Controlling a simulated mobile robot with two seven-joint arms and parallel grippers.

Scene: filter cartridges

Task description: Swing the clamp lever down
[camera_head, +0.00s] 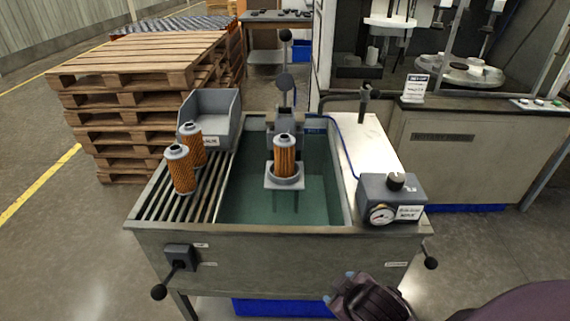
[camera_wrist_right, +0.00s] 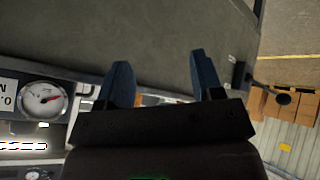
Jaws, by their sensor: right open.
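The clamp lever (camera_head: 286,57) stands upright at the back of the tank, its black ball knob on top. Below it are a round grey pad (camera_head: 284,82) and the clamp body (camera_head: 285,125). An orange pleated filter cartridge (camera_head: 285,157) stands upright on a grey seat (camera_head: 285,181) in the tank, in front of the clamp; the pad is not pressed on it. My right gripper (camera_head: 340,287) is low in front of the tank's front wall, far from the lever. In the right wrist view its blue fingers (camera_wrist_right: 163,78) are apart with nothing between them. My left gripper is out of view.
Two cartridges (camera_head: 181,170) (camera_head: 193,146) stand on the left rack (camera_head: 160,206), near a grey bin (camera_head: 222,122). A gauge box (camera_head: 391,200) sits on the right ledge. A black-knobbed lever (camera_head: 159,292) sticks out at front left, another knob (camera_head: 430,263) at right.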

